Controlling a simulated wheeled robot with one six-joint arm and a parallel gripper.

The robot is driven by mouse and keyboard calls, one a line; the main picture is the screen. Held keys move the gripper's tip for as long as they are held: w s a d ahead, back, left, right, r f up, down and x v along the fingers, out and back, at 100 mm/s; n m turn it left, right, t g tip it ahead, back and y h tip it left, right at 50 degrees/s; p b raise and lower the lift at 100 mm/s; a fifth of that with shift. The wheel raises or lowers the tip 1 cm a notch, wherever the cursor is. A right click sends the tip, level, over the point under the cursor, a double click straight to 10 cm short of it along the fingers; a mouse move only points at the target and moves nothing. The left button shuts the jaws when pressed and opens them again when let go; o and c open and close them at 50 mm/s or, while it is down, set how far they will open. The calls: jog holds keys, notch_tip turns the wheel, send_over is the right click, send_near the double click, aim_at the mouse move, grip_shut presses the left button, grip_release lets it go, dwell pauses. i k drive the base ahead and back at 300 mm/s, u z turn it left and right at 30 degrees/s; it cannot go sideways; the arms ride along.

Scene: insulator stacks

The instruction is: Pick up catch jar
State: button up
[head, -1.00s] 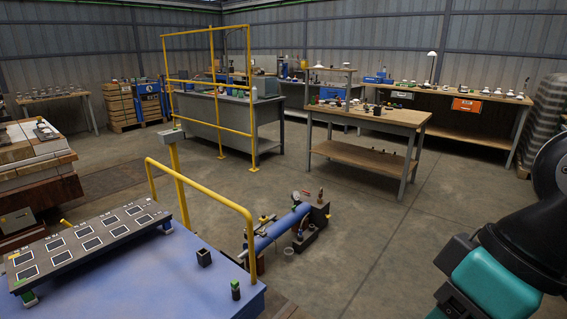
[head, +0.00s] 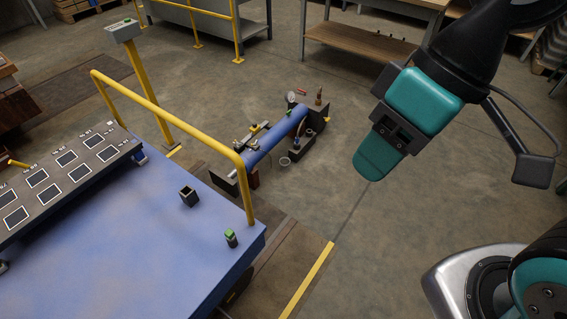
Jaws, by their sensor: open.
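My gripper (head: 372,160) hangs from the teal and black arm at the right, in the air and pointing down. It is open, with nothing seen in it. It appears to the right of the jar and the rig in the picture, well apart from both.
A blue platform (head: 130,240) with a slotted dark panel (head: 60,180), a small black box (head: 189,196) and a green-topped item (head: 231,238) fills the left. A yellow rail (head: 170,118) stands between it and the rig. The floor (head: 390,225) right of the rig is clear.

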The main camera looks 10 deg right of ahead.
aim_at(285, 162)
jog(key=z, duration=0.7)
jog(key=i, duration=1.1)
jog(key=z, duration=0.45)
jog(key=i, duration=0.75)
jog(key=u, duration=0.65)
jog(key=i, duration=0.6)
jog(key=u, duration=1.05)
jog(key=i, duration=0.35)
jog(key=u, duration=0.35)
